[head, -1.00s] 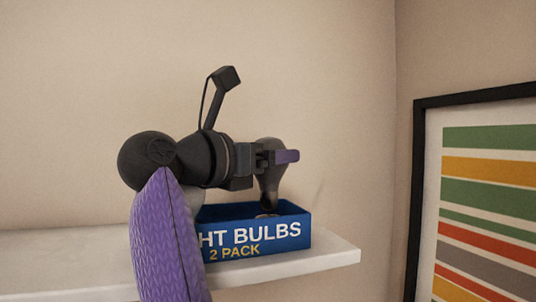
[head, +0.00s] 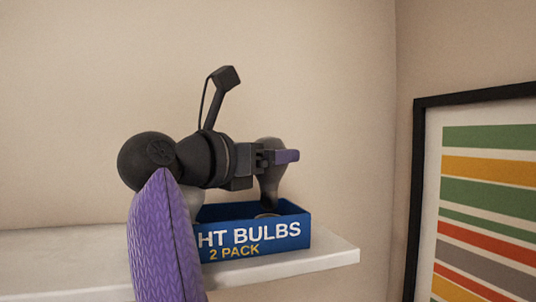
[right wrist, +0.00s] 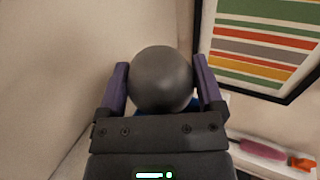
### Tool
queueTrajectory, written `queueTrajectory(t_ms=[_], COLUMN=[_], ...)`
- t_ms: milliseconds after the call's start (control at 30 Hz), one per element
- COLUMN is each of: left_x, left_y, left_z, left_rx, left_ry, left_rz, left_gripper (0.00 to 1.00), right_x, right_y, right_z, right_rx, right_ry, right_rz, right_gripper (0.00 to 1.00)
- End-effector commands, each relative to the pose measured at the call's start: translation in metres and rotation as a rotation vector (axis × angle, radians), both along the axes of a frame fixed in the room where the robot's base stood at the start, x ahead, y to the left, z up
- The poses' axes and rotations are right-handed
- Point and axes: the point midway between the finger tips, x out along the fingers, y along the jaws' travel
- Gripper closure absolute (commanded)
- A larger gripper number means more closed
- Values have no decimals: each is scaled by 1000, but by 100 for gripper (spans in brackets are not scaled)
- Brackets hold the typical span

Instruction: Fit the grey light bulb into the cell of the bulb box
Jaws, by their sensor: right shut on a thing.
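The grey light bulb (head: 269,185) is held by my right gripper (head: 283,156), its narrow end pointing down into or just behind the front wall of the blue bulb box (head: 255,236). In the right wrist view the bulb's round top (right wrist: 161,80) sits between the two purple fingers of my right gripper (right wrist: 160,85). A round cell opening (head: 267,215) shows partly inside the box, below the bulb. Whether the bulb's tip is in that cell cannot be told. A paler rounded shape (head: 194,203) shows at the box's left end, mostly behind my arm. My left gripper is not in view.
The box stands on a white shelf (head: 300,262) near its right end. A framed striped picture (head: 487,195) hangs on the right wall. The wall behind is bare.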

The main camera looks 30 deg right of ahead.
Motion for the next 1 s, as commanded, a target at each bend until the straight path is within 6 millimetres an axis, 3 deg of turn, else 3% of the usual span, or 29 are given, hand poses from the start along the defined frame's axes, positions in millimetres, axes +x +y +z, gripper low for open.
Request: queueTrajectory(t_ms=[1000], left_x=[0], left_y=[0], left_z=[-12], left_rx=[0], left_ry=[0], left_rz=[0], left_gripper=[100], right_x=[0], right_y=[0], right_z=[-17], right_rx=[0], right_ry=[0], right_rz=[0], right_gripper=[47])
